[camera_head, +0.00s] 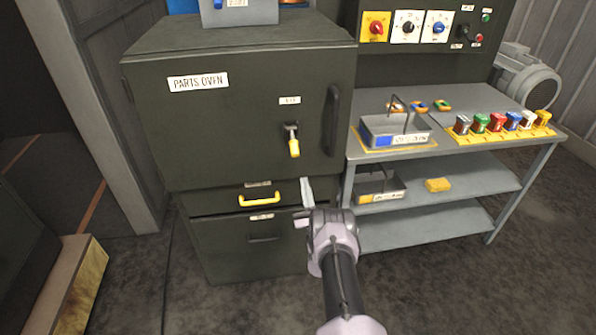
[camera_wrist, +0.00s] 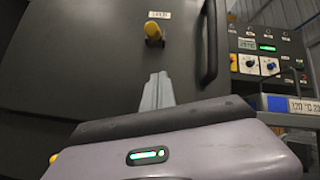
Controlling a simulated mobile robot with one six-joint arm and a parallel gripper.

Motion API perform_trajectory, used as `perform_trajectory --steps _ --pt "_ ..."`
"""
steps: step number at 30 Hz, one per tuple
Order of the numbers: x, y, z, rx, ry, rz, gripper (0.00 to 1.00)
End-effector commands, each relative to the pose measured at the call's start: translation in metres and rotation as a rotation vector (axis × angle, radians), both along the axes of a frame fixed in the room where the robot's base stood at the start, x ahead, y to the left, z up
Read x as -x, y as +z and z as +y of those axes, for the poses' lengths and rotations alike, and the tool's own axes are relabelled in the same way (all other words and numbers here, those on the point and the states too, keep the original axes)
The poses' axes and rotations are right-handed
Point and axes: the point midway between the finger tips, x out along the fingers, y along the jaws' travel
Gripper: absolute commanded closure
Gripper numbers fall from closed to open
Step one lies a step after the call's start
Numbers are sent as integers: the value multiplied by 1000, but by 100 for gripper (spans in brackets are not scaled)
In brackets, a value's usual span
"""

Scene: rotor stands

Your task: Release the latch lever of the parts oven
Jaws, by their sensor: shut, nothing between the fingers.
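The parts oven (camera_head: 215,115) is a dark cabinet with a white name label and a black vertical door handle (camera_head: 333,120). Its latch lever (camera_head: 293,142) has a yellow grip and hangs downward on the door, under a small label. In the wrist view the lever (camera_wrist: 153,31) is ahead, just above the fingertips, with its yellow grip toward me. My gripper (camera_head: 307,192) is shut and empty, below the lever and apart from it in the head view. Its closed fingers (camera_wrist: 157,92) point up toward the lever in the wrist view.
A drawer with a yellow handle (camera_head: 260,199) is below the oven door. To the right, a grey bench (camera_head: 458,98) holds a tray (camera_head: 397,131) and a yellow rack of coloured parts (camera_head: 500,135). A control panel (camera_head: 425,27) stands behind. Open floor lies in front.

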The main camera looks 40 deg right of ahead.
Motion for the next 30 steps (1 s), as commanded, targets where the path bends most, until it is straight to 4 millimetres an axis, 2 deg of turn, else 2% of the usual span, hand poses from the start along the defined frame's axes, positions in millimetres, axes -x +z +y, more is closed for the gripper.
perform_trajectory --steps 2,10,13,18,30 --pt "-10 0 -4 5 0 -4 100" --pt "-48 45 -23 4 0 -2 100" --pt "-45 62 -14 0 2 -1 100" --pt "-41 77 -5 0 1 -1 100" --pt "-39 81 -3 0 0 1 100"
